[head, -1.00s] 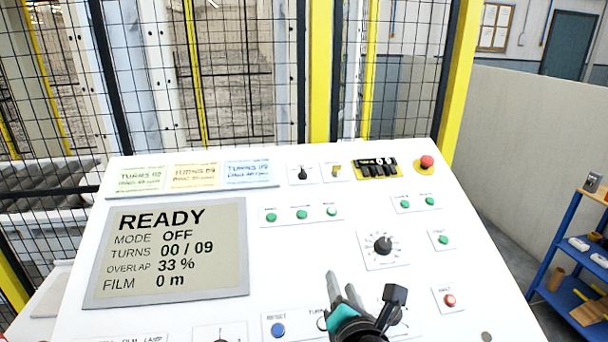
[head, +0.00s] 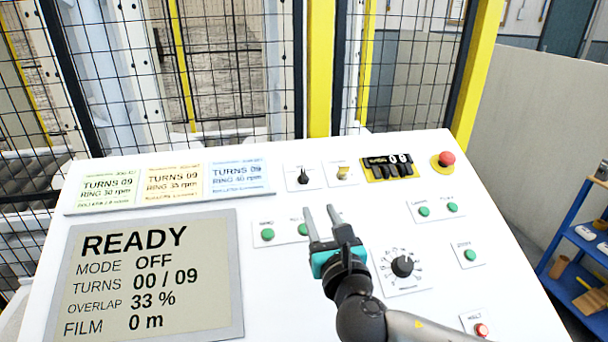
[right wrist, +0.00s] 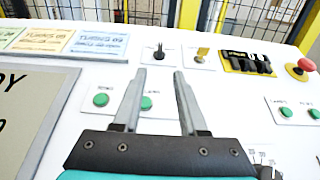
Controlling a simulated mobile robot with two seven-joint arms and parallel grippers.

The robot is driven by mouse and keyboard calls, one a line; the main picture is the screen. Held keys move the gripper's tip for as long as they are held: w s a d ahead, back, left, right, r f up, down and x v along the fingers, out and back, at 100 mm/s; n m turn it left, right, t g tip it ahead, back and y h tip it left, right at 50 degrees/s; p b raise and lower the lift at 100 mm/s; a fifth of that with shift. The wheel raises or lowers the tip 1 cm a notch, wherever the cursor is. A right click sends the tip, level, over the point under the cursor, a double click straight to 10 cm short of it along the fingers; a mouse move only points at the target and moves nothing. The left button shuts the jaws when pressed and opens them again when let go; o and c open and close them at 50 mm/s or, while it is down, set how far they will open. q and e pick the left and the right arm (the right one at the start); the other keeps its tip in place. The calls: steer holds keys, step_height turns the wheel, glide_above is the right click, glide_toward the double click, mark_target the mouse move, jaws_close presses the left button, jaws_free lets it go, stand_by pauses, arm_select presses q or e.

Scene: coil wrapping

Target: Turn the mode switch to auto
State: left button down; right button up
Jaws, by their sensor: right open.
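The white control panel (head: 300,300) slopes up in front of me. Near its top edge a small black switch (head: 304,176) stands on a white plate, with a yellowish switch (head: 343,173) right of it. Their labels are too small to read, so I cannot tell which is the mode switch. The display (head: 155,280) reads READY, MODE OFF. My right gripper (head: 321,210) is open and empty over the panel, its fingers pointing toward the black switch. In the right wrist view the black switch (right wrist: 160,51) lies beyond the fingertips, apart from them. My left gripper is out of view.
Green buttons (head: 267,234) sit below the switches, one partly behind my gripper. A black dial (head: 402,266) is to the right. A black-and-yellow counter (head: 390,168) and a red emergency button (head: 442,160) are at the top right. A mesh fence stands behind the panel.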

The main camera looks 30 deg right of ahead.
mark_target(305, 180)
steer(key=x, duration=0.3)
steer(key=shift+r, duration=0.1)
steer(key=x, duration=0.9)
steer(key=shift+d, duration=0.1)
steer(key=shift+w+d, duration=0.15)
steer(key=shift+w, duration=0.55)
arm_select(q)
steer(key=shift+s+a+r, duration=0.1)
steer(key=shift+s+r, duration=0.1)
arm_select(e)
steer(key=shift+w, duration=0.1)
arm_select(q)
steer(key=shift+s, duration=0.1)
arm_select(e)
jaws_close()
